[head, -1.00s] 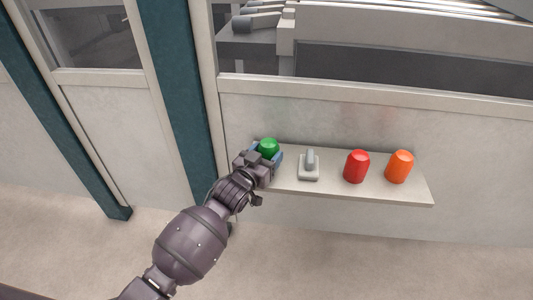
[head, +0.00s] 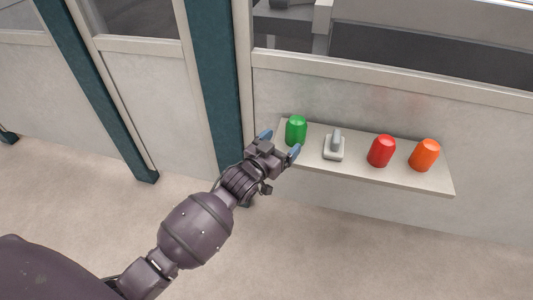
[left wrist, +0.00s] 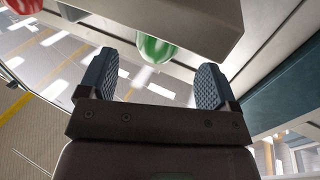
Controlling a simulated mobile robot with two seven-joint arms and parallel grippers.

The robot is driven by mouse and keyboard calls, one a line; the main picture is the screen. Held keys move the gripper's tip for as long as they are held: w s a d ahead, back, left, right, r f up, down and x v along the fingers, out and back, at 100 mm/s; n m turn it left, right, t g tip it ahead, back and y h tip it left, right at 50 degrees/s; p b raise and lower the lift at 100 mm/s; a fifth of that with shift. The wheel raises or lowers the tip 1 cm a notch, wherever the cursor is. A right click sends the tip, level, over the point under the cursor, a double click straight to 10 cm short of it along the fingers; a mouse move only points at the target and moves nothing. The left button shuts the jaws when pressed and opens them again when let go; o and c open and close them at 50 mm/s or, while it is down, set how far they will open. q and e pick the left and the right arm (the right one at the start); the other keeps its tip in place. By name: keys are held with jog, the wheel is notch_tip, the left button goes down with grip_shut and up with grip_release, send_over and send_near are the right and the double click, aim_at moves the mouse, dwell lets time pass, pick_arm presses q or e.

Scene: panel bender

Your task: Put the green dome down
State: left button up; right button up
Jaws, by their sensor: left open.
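The green dome (head: 296,130) stands upright at the left end of the pale shelf (head: 390,179). My left gripper (head: 281,142) is open and empty just in front of the dome, its blue-grey fingers spread apart. In the left wrist view, the green dome (left wrist: 156,48) shows beyond and between the two open fingertips (left wrist: 153,78), clear of both, with part of it hidden by the shelf edge. My right gripper is in neither view.
On the shelf, to the right of the green dome, are a grey toggle switch (head: 334,147), a red dome (head: 381,151) and an orange dome (head: 424,155). A dark teal post (head: 216,90) stands left of the shelf. The floor in front is clear.

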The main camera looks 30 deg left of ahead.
pick_arm(q)
jog(key=s, duration=0.3)
jog(key=s+p, duration=0.1)
jog(key=s, duration=0.1)
jog(key=shift+s+a, duration=0.25)
jog(key=shift+a, duration=0.05)
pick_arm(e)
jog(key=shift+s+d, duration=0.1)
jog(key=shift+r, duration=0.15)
